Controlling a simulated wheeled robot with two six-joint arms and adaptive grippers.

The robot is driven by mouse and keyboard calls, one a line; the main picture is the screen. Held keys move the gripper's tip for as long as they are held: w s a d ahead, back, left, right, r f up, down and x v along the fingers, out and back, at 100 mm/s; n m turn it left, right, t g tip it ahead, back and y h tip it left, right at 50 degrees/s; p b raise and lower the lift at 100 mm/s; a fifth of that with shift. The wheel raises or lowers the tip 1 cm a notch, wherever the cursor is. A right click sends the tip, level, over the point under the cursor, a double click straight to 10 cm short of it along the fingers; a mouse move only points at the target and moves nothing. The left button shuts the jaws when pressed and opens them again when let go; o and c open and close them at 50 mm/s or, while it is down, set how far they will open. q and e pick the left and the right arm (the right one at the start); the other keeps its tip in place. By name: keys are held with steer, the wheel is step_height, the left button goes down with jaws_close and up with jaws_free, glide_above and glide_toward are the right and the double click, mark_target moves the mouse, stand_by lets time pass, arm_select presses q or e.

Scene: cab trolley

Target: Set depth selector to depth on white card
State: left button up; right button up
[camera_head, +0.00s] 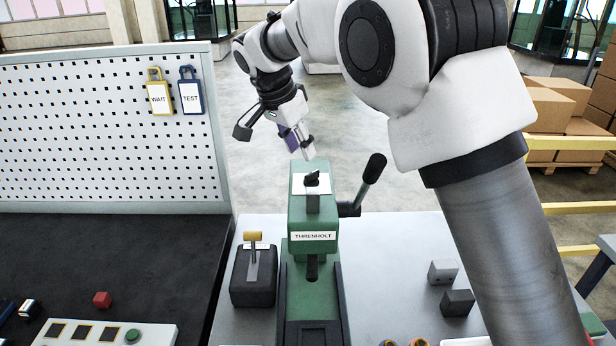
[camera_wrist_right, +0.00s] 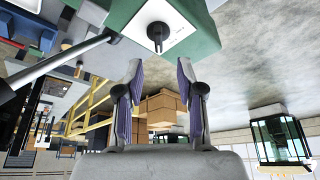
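The depth selector appears to be the black knob (camera_head: 312,178) on a white plate (camera_head: 299,188) on top of the green THRENHOLT press (camera_head: 300,215). In the right wrist view the knob (camera_wrist_right: 158,33) sits on its white plate, whose fine marks are too small to read. My right gripper (camera_head: 300,148) is just behind and above the press top. In the wrist view its two fingers (camera_wrist_right: 160,66) are spread apart and empty, with the knob ahead of the gap, not touched. A white sheet edge (camera_head: 465,341) shows at the bottom; no depth is readable. My left gripper is out of view.
A lever with a black handle (camera_head: 374,168) sticks out right of the press. A dark box with a yellow-topped lever (camera_head: 252,290) stands left of it. A pegboard (camera_head: 100,150) holds WAIT and TEST tags.

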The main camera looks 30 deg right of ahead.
mark_target(311, 174)
steer(key=shift+s+d+f+p, duration=0.1)
steer(key=shift+d+f+p, duration=0.1)
steer(key=shift+f+p, duration=0.3)
steer(key=p+x, duration=0.1)
steer(key=x, duration=0.5)
steer(key=shift+d, duration=0.1)
steer(key=shift+d+f, duration=0.1)
steer(key=shift+f, duration=0.3)
steer(key=shift+r, duration=0.1)
steer(key=shift+c, duration=1.4)
jaws_close()
